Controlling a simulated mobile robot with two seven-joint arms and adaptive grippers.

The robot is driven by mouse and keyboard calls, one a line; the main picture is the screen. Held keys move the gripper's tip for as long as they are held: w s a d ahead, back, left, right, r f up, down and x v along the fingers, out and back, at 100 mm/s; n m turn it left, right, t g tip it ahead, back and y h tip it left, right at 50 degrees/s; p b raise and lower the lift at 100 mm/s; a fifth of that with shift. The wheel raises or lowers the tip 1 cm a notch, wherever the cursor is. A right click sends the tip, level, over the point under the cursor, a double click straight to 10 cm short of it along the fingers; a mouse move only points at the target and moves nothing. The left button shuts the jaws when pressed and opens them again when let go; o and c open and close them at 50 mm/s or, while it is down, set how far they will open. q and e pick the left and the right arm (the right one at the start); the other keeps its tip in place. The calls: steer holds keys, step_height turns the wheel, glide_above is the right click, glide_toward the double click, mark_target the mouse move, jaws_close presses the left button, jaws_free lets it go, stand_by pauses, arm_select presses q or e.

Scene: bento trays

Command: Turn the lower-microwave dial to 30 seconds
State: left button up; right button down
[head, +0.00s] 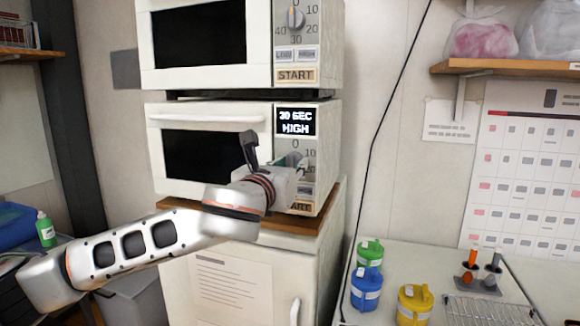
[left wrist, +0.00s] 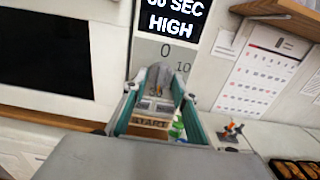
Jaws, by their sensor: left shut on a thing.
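The lower microwave (head: 210,112) is white with a dark door window and stands below a second one. Its display (head: 296,122) reads "30 SEC HIGH"; the display also shows in the left wrist view (left wrist: 170,22). My left gripper (head: 292,160) reaches the control panel below the display and is shut on the dial. In the left wrist view its teal-sided fingers (left wrist: 160,76) close in just below the "0" mark. The START button (left wrist: 150,122) shows between the fingers. My right gripper is not in view.
The upper microwave (head: 262,76) has its own dial (head: 295,18). A counter at right holds green (head: 370,252), blue (head: 366,290) and yellow (head: 414,304) containers and a wire rack (head: 490,311). A dark cable (head: 384,130) hangs down the wall.

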arm_select(q)
steer(key=o, duration=1.1)
steer(key=shift+s, duration=0.1)
steer(key=v, duration=1.1)
steer(key=shift+s+a, duration=0.15)
steer(key=shift+s, duration=0.2)
